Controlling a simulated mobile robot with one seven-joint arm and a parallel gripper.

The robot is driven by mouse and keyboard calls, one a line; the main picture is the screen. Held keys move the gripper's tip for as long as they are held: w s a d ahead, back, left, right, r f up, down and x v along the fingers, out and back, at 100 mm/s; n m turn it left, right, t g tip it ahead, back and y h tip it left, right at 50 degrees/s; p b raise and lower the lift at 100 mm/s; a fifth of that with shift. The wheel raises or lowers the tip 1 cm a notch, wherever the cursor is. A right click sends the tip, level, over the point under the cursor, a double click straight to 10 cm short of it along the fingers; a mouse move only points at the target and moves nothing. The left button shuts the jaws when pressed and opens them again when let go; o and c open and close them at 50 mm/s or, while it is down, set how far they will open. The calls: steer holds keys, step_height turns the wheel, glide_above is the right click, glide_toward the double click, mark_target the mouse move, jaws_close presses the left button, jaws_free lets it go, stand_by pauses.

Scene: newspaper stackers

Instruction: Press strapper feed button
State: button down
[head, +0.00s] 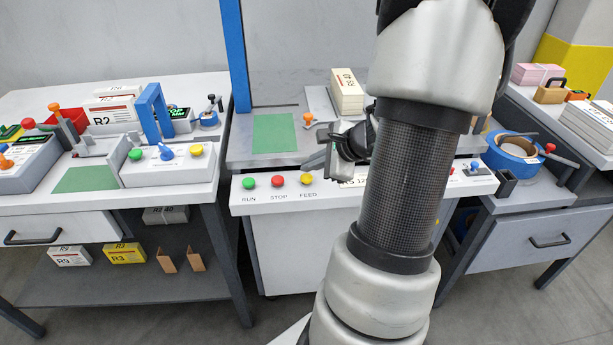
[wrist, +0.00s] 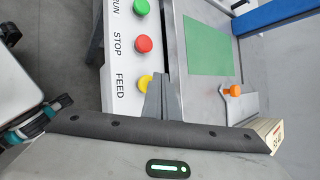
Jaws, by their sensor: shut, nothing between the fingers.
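The strapper's front panel (head: 228,208) carries a green RUN button (head: 249,183), a red STOP button (head: 278,181) and a yellow FEED button (head: 307,179). My gripper (head: 305,166) is shut and empty, its tips close to the FEED button in the head view. In the wrist view my shut fingers (wrist: 160,80) lie right beside the yellow FEED button (wrist: 145,82) and partly overlap it. I cannot tell whether they touch it. The red STOP button (wrist: 144,44) and green RUN button (wrist: 141,7) are clear of the fingers.
A green mat (head: 274,134), an orange knob (head: 308,117) and a paper stack (head: 347,92) are on the strapper table behind the panel. A blue upright (head: 236,55) stands at its left. My arm hides part of the panel's right side.

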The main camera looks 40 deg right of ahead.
mark_target(310, 179)
steer(key=shift+f+b, duration=0.45)
steer(key=shift+b, duration=0.15)
steer(key=shift+f+b, duration=0.45)
steer(key=shift+b, duration=0.1)
stand_by(0.6)
steer(key=shift+r, duration=0.15)
steer(key=shift+r+p, duration=0.65)
steer(key=shift+r, duration=0.1)
step_height(310, 179, up, 5)
steer(key=p, duration=0.4)
stand_by(1.0)
